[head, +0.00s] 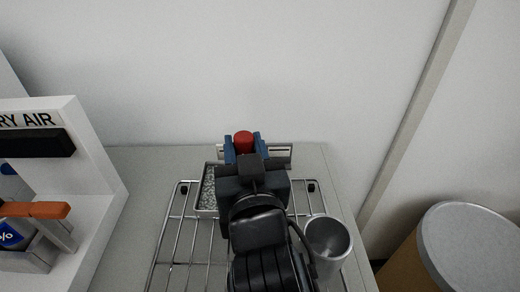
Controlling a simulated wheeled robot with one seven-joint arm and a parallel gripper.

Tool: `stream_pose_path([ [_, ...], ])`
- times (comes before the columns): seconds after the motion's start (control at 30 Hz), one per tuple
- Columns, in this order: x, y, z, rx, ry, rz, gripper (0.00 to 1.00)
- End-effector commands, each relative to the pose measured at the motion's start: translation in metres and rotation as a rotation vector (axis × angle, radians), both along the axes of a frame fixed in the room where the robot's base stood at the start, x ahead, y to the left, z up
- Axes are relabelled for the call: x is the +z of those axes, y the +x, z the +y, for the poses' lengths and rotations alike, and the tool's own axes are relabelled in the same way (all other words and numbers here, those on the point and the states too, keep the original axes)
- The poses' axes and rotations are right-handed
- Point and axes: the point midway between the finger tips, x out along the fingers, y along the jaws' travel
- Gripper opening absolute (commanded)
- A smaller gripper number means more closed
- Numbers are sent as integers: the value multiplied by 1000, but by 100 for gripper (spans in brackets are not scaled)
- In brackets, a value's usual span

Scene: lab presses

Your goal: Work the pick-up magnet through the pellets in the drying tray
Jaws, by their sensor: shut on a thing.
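My gripper (243,141) is in the middle of the head view, its blue fingers on either side of a red-topped piece (243,138), which looks like the pick-up magnet's handle. The fingers are shut on it. The magnet's lower end is hidden behind my gripper and wrist. The drying tray (220,164) is a shallow metal tray filled with grey pellets (208,188). Its left part shows to the left of my gripper; most of the rest is hidden by my arm. I cannot tell whether the magnet touches the pellets.
A wire rack (179,238) spans the grey bench top (140,165). A metal cup (328,245) stands right of my arm. A white "DRY AIR" unit (95,150) with an orange handle (35,210) stands at left. A drum (460,245) is beyond the bench at right.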

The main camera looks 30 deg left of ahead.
Motion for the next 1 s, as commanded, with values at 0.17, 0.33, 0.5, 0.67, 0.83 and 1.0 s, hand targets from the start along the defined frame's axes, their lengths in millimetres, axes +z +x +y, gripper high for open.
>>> stream_pose_path([
  [0.17, 7, -10, 17, 2, 3, -3, 4],
  [0.33, 13, -19, 33, 4, 3, -5, 4],
  [0.5, 19, -28, 47, 3, 4, -5, 4],
  [0.67, 24, -36, 61, 3, 5, -4, 4],
  [0.83, 27, -40, 67, 1, 3, -4, 4],
  [1.0, 28, -41, 67, 0, 4, -3, 4],
])
